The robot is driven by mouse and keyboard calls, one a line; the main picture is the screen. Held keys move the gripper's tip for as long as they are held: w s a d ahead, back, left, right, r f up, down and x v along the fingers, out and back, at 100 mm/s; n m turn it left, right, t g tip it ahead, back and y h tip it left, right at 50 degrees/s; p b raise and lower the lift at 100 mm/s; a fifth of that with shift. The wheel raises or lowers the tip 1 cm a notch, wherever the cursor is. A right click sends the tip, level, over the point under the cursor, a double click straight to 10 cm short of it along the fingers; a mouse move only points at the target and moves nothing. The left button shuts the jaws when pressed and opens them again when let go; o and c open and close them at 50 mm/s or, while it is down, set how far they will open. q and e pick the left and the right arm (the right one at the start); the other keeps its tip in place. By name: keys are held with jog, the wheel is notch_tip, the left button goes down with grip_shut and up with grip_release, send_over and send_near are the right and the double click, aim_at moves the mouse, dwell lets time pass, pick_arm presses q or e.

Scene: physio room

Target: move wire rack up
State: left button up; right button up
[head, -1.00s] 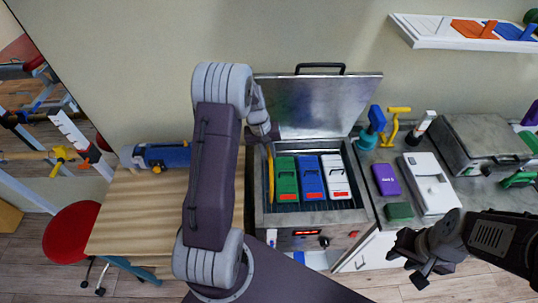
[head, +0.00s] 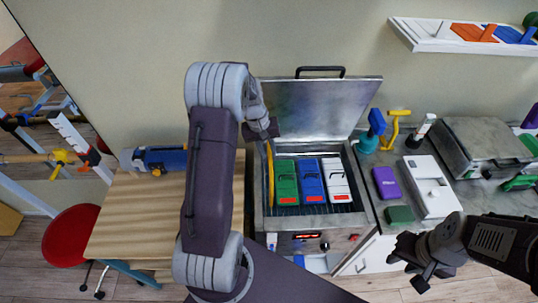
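The wire rack (head: 315,209) shows as dark bars inside an open steel tank (head: 370,213). A green pack (head: 286,180), a blue pack (head: 310,178) and a white pack (head: 336,178) stand side by side in it. A thin yellow piece (head: 270,175) lies along the tank's left side. My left gripper (head: 264,133) is at the tank's back left corner, near the raised lid (head: 325,108); its fingertips are too small and partly hidden to read. My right gripper (head: 412,265) is open and empty, in front of the counter, right of the tank.
A wooden table (head: 130,215) with a blue tool (head: 160,159) stands left. Right of the tank, the counter holds a purple box (head: 386,181), a green block (head: 399,215), a white device (head: 430,185) and a closed steel case (head: 485,145). A shelf (head: 450,38) hangs above.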

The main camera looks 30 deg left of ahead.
pick_arm(q)
notch_tip(320, 180, up, 7)
jog(key=a, duration=0.1)
jog(key=shift+s+f+b, duration=0.15)
jog(key=shift+s+b, duration=0.2)
jog(key=shift+s, duration=0.05)
jog(key=s+d+m+b, duration=0.3)
jog(key=s+d, duration=0.1)
jog(key=d, duration=0.6)
jog(key=s+d+f+m+y, duration=0.1)
jog(key=s+d+f+m, duration=0.1)
jog(key=s+f, duration=0.6)
jog(key=shift+s+d+f+m+y+b, duration=0.2)
jog(key=shift+s+f+m+y+b, duration=0.3)
jog(key=shift+s, duration=1.6)
